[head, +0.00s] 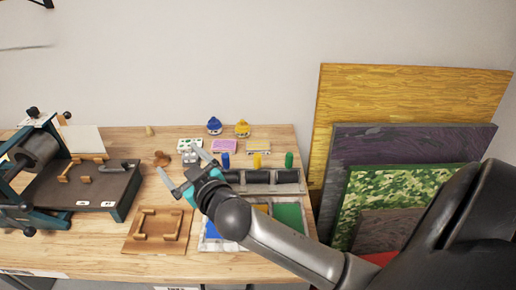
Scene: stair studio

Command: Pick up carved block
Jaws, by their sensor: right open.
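My right gripper (180,162) is open over the middle of the table, its two fingers spread and pointing to the far left. Nothing shows between the fingers. Small flat pieces lie beyond it: a white piece with green marks (186,142), a pink patterned piece (224,146) and a pale one with a yellow edge (258,147). I cannot tell for sure which is the carved block. A small brown object (161,158) lies just left of the fingertips. My left gripper is not in view.
A roller press (92,187) stands at the left. A wooden board with raised corner pieces (158,228) lies front centre. A tray (291,243) with blue and green areas is partly under my right arm. Blue and yellow knobbed items (242,128) stand behind. Large panels (412,90) lean right.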

